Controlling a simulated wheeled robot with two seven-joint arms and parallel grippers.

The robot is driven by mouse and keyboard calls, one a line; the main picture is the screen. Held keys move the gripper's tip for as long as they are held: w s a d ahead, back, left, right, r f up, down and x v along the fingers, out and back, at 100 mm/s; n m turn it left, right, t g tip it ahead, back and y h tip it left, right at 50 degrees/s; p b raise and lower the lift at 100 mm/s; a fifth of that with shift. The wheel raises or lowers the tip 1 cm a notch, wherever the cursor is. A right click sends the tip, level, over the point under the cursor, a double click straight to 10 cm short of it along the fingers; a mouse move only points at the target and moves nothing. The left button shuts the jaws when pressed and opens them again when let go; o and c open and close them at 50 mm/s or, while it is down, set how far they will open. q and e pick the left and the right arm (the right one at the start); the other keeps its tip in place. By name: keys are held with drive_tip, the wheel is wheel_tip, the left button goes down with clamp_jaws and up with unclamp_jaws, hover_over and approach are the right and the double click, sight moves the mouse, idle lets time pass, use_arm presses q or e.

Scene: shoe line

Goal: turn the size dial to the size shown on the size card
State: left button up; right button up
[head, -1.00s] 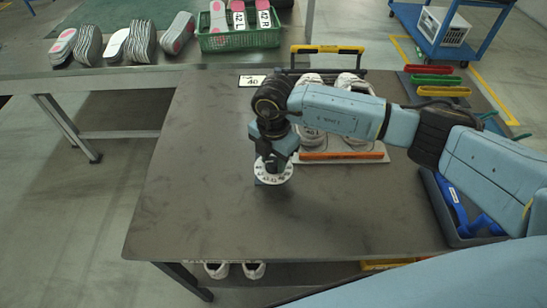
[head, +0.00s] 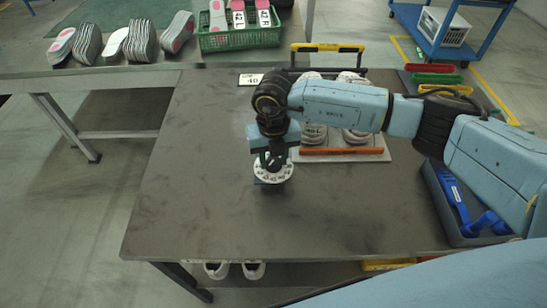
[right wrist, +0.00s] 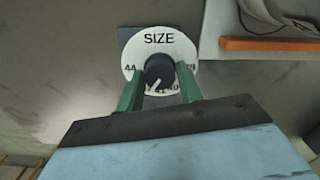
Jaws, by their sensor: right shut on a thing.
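The size dial (head: 288,172) is a white disc on a dark base on the table, below my right gripper (head: 273,162) in the head view. In the right wrist view the dial (right wrist: 158,40) reads SIZE, with 44 at its left and other numbers partly hidden. My right gripper (right wrist: 160,72) has its green fingers on both sides of the black knob (right wrist: 159,68) and is shut on it. A pale pointer line on the knob points to the lower left. The size card (head: 250,79) lies at the table's back and appears to read 40. My left gripper is out of view.
A board with shoes and an orange bar (head: 342,151) lies behind my right arm. A dark tray with blue tools (head: 467,207) stands at the right. A green basket (head: 238,38) is on the back bench. The table's left and front are clear.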

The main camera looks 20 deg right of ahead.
sight(273, 160)
drive_tip(key=n+b, duration=0.1)
drive_tip(key=n, duration=0.3)
drive_tip(key=shift+n, duration=0.3)
drive_tip(key=n+b, duration=0.2)
drive_tip(key=n, duration=0.2)
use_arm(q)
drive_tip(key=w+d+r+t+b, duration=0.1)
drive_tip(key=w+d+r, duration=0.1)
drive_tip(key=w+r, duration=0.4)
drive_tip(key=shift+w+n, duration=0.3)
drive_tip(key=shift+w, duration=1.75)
use_arm(e)
drive_tip(key=shift+n, duration=2)
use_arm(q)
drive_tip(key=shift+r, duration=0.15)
use_arm(e)
drive_tip(key=o, duration=1)
drive_tip(key=shift+r, duration=0.1)
drive_tip(key=shift+r, duration=0.35)
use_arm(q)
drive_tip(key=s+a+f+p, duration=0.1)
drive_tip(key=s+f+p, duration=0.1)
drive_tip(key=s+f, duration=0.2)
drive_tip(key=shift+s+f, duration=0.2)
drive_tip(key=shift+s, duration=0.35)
use_arm(e)
wheel_tip(273, 160, up, 12)
drive_tip(key=shift+r, duration=0.25)
